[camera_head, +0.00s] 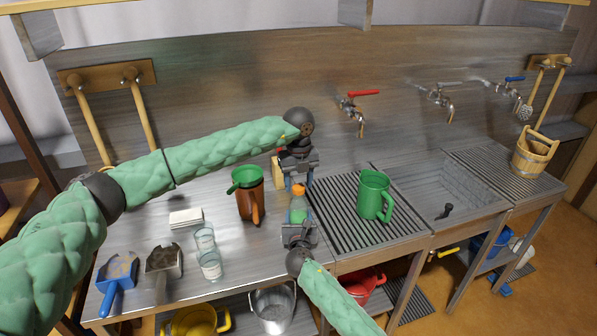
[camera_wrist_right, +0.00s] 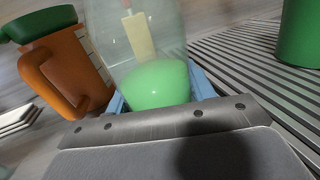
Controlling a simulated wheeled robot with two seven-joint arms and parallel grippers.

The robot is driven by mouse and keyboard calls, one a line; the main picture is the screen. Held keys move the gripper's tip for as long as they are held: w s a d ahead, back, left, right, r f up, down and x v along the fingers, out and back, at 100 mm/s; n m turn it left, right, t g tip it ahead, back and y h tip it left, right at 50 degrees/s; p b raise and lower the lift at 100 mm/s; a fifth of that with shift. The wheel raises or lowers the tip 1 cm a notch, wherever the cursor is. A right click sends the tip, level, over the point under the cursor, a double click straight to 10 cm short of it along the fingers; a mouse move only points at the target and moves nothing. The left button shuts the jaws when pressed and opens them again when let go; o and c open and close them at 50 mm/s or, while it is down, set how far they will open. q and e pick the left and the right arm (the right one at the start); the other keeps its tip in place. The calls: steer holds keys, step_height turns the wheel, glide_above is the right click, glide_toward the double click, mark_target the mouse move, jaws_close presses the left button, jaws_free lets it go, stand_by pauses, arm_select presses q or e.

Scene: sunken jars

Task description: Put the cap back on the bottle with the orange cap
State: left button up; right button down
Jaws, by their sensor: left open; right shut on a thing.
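The clear bottle (camera_head: 298,213) with green liquid stands upright near the left edge of the grooved drainboard. My right gripper (camera_head: 298,226) is shut on its lower body; the bottle (camera_wrist_right: 155,55) also fills the middle of the right wrist view, between blue finger pads. The orange cap (camera_head: 298,189) shows at the top of the bottle; I cannot tell whether it is fully seated. My left gripper (camera_head: 298,180) is open, pointing down just above and around the cap. The bottle's top is outside the wrist view.
A brown pitcher with green lid (camera_head: 249,200) stands close left of the bottle; a green jug (camera_head: 374,195) stands to the right on the drainboard (camera_head: 340,222). Two glasses (camera_head: 208,258), white cloths (camera_head: 186,218) and scoops (camera_head: 163,262) occupy the left counter. Taps (camera_head: 352,112) hang behind.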

arm_select(q)
steer(key=shift+f, duration=0.5)
steer(key=shift+c, duration=0.2)
steer(key=c, duration=1)
steer(key=shift+o, duration=0.2)
steer(key=m, duration=0.4)
steer(key=shift+m, duration=0.3)
steer(key=m, duration=0.5)
steer(key=shift+m, duration=0.3)
steer(key=m, duration=1.1)
steer(key=o, duration=1.1)
steer(key=shift+c, duration=0.2)
